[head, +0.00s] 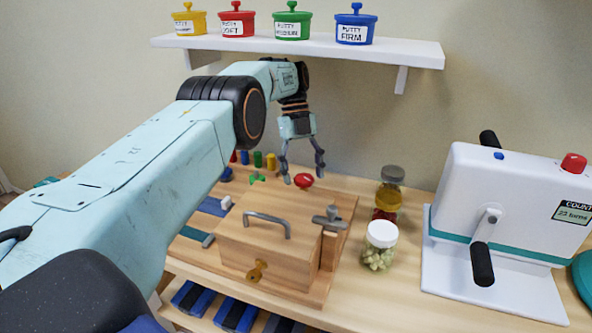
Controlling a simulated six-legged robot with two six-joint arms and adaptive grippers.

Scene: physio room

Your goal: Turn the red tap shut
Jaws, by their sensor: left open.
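A red tap handle (303,180) shows at the back of a wooden box (265,245) on the bench. My left gripper (303,180) is open, with its two fingers pointing down just above and around the red tap. I cannot tell whether the fingers touch it. A green tap handle (257,178) is just left of it. The wooden box also carries a grey bar handle (268,222), a metal latch (331,218) and a brass key-like turn (257,271). My right gripper is out of view.
A shelf (300,47) with putty pots runs above. A jar with a white lid (380,245) and an amber jar (389,193) stand right of the box. A white crank machine (500,220) is farther right. Small coloured pegs (257,160) stand behind.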

